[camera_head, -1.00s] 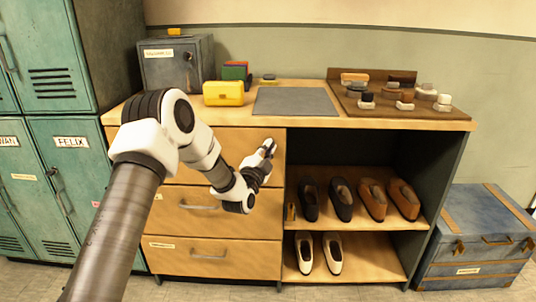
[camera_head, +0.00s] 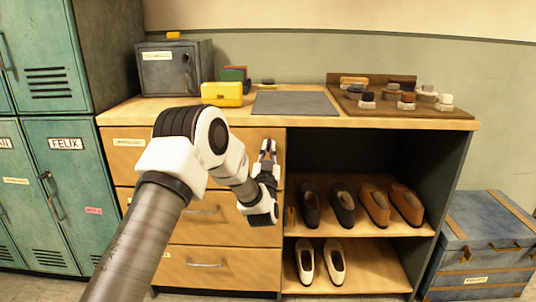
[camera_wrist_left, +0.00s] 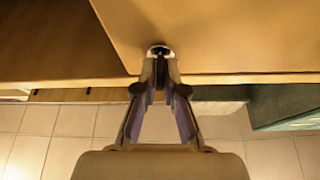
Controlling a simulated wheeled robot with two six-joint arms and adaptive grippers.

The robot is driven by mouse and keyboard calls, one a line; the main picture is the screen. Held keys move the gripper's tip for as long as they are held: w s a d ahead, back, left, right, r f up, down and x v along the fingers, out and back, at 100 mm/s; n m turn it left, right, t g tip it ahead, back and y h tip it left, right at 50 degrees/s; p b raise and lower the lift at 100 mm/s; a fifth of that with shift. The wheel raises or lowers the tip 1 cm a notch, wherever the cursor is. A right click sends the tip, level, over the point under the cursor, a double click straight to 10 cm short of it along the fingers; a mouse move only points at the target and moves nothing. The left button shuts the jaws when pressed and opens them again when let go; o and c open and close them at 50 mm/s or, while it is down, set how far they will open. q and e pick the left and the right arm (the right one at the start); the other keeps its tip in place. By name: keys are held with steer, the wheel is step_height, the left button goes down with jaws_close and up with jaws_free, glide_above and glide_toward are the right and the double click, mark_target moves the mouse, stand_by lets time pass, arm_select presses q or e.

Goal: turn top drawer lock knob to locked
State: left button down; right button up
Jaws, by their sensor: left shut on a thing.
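The wooden top drawer (camera_head: 243,143) is the uppermost of three in the cabinet, with a label at its left. My left gripper (camera_head: 267,148) is at the right part of its front, with the fingers toward the drawer. In the left wrist view, my gripper (camera_wrist_left: 160,70) is shut on the small dark lock knob (camera_wrist_left: 159,50), which stands out from the wooden front. The fingertips hide most of the knob, so its turn angle cannot be read. In the head view the knob is not clear behind the fingers. My right gripper is not in view.
A yellow box (camera_head: 222,94), a grey mat (camera_head: 294,103) and a grey safe (camera_head: 176,67) are on the cabinet top. Shoes stand on shelves (camera_head: 370,225) right of the drawers. Green lockers (camera_head: 73,185) are at the left, a blue chest (camera_head: 482,240) at the right.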

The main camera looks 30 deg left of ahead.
arm_select(q)
steer(key=shift+n+y, duration=0.4)
steer(key=shift+n, duration=0.5)
steer(key=shift+n+g, duration=0.3)
steer(key=c, duration=1.3)
jaws_free()
steer(key=shift+o, duration=0.2)
steer(key=v, duration=1.2)
steer(key=shift+f, duration=0.15)
